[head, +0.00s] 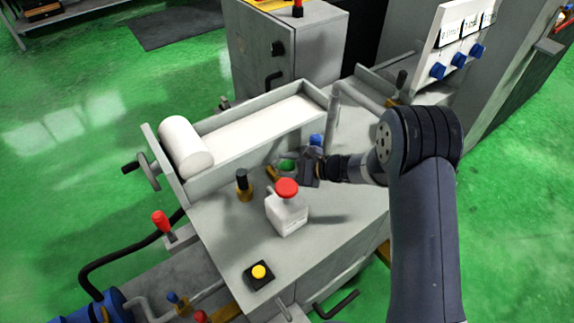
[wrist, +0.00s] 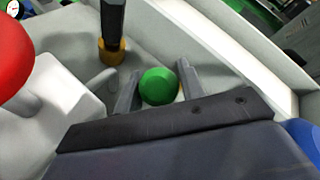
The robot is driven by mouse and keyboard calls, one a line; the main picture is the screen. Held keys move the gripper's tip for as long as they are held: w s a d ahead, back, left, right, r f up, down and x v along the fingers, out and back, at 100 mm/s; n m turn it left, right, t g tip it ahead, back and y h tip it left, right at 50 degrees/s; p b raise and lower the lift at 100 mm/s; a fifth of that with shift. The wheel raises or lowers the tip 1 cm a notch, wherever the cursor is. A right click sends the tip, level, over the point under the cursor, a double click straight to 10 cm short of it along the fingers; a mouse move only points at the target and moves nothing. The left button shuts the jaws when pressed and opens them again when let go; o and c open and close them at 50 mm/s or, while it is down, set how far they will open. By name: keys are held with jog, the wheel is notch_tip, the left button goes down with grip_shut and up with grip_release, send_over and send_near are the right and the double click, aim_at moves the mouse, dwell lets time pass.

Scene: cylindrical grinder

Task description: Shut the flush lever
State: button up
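A round green knob (wrist: 158,86) stands between the two fingers of my gripper (wrist: 158,74) in the wrist view. The fingers are apart, one on each side of it; I cannot tell whether either touches it. The green knob (head: 287,166) shows partly in the head view, beside my gripper (head: 296,170). A black handle with a brass collar (head: 243,186) stands upright to its left, and also shows in the wrist view (wrist: 112,30). No label shows which control is the flush lever. What lies under the green knob is hidden.
A white box with a red knob (head: 287,208) stands close in front of my gripper. A blue knob (head: 316,140) is just behind it. A long trough (head: 250,125) with a white roll (head: 186,147) borders the panel. A yellow button (head: 258,272) sits near the front.

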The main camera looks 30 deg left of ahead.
jog(key=shift+d, duration=0.1)
jog(key=b+v, duration=0.1)
jog(key=v, duration=0.9)
jog(key=shift+d+r, duration=0.15)
jog(key=shift+d, duration=0.15)
